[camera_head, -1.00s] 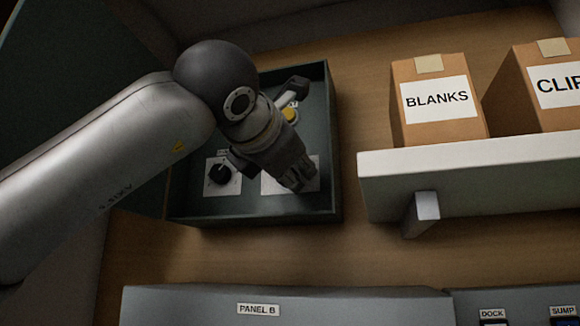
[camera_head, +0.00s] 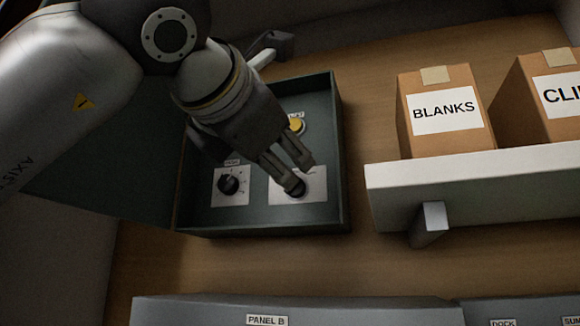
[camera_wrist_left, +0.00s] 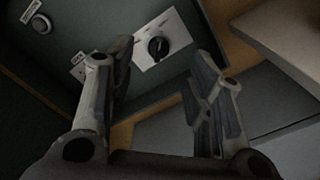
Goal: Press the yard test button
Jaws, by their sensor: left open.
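A yellow round button (camera_head: 297,124) sits inside an open dark green box (camera_head: 340,150), with a small label above it that I cannot read. My left gripper (camera_head: 300,177) is over the box, below the button in the head view. Its fingertips overlap a white plate (camera_head: 315,186) with a dark knob, partly hidden; I cannot tell whether they touch. In the left wrist view the gripper (camera_wrist_left: 160,72) is open and empty, with a black knob (camera_wrist_left: 158,47) beyond the fingers. A round button (camera_wrist_left: 41,24) beside a label shows at upper left, its colour unclear. My right gripper is out of view.
Another black knob (camera_head: 229,184) is at the box's lower left. A pale shelf (camera_head: 470,185) with cardboard boxes (camera_head: 445,108) is to the right. A grey panel marked PANEL B (camera_head: 300,310) is along the bottom. Bare wooden surface lies between.

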